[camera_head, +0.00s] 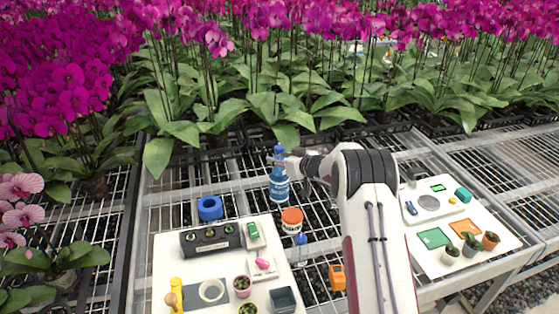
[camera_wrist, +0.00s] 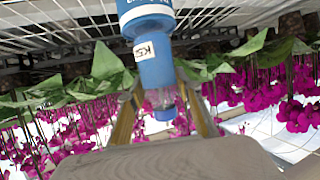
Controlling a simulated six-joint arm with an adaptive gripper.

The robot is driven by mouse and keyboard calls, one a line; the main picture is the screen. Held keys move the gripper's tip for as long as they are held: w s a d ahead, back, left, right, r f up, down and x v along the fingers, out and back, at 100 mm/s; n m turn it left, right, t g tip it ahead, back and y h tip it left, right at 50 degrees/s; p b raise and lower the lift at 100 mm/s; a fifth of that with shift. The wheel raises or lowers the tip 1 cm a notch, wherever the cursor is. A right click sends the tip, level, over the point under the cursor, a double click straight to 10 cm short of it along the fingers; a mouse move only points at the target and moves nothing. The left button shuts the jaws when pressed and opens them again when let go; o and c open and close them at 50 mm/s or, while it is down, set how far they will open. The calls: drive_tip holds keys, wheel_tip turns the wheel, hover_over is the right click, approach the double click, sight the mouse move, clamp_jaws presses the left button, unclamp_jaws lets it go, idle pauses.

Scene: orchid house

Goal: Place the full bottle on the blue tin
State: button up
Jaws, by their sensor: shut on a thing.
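The bottle (camera_head: 279,186) is blue with a pale label band and a narrower blue upper part. My gripper (camera_head: 281,158) is shut on this narrow upper part and holds the bottle about upright above the bench grating. In the wrist view, the bottle (camera_wrist: 155,62) appears upside down between the fingers of my gripper (camera_wrist: 160,82), with dark letters on a white tag. A round blue thing with a dark centre (camera_head: 210,215), which looks like the blue tin, stands left of the bottle and lower in the picture. The bottle is apart from it.
An orange and white tub (camera_head: 291,221) stands just below the bottle in the picture. A white board (camera_head: 177,251) with a dark planter (camera_head: 211,240) and small pots lies front left. Another board (camera_head: 484,245) lies right. Orchids (camera_head: 190,100) crowd the back.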

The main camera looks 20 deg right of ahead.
drive_tip(key=shift+f, duration=0.25)
drive_tip(key=shift+f, duration=0.1)
drive_tip(key=o, duration=1.2)
drive_tip(key=shift+s+d+r, duration=0.1)
drive_tip(key=shift+s+r, duration=0.15)
drive_tip(key=v, duration=1.1)
drive_tip(key=shift+s, duration=0.2)
